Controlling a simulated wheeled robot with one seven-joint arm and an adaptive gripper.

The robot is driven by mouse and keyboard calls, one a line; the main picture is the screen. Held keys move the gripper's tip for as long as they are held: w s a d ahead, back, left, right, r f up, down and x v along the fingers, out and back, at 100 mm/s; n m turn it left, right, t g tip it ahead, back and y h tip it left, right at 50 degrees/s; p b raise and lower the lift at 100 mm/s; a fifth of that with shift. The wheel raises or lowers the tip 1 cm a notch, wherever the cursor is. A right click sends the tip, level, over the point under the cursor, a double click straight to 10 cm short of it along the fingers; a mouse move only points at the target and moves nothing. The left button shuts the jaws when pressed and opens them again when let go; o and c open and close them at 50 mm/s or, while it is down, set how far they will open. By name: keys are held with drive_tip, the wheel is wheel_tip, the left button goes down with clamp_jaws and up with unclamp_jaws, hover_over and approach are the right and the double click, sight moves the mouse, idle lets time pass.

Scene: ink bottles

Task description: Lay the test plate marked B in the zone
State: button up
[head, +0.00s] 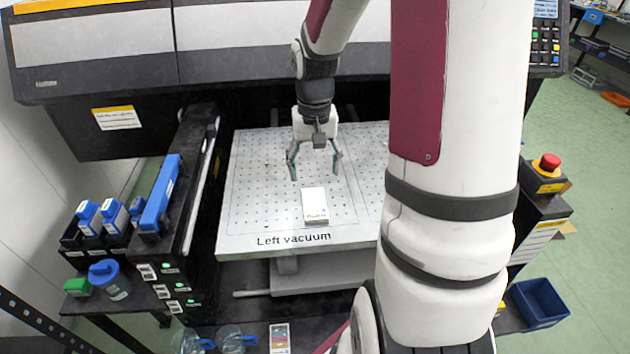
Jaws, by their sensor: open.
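A white rectangular plate (314,203) lies on the perforated white vacuum bed (255,215), near its front edge, above the printed words "Left vacuum". It has small dark lettering along its front end, too small to read, so I cannot tell whether it is marked B. My gripper (315,176) is open and empty, pointing down just behind the plate, its two fingers spread apart. It appears clear of the plate; its exact height above the bed is hard to tell. A thin outline is drawn on the bed around the hole grid. My arm hides the bed's right part.
A large printer carriage (110,45) spans the back above the bed. Blue-capped ink bottles (114,215) stand left, with a blue-lidded jug (108,278). A red emergency button (549,162) and blue bin (538,302) are right. The bed left of the plate is clear.

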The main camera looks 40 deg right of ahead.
drive_tip(key=s+a+r+n+t+h, duration=0.1)
drive_tip(key=s+a+r+n+t, duration=0.3)
drive_tip(key=a+r, duration=0.75)
drive_tip(key=s+a+r+n+y, duration=0.1)
drive_tip(key=s+a+r, duration=0.4)
drive_tip(key=s, duration=0.7)
drive_tip(key=shift+a+r+n+t, duration=0.35)
drive_tip(key=shift+a+n, duration=0.25)
drive_tip(key=shift+n, duration=0.3)
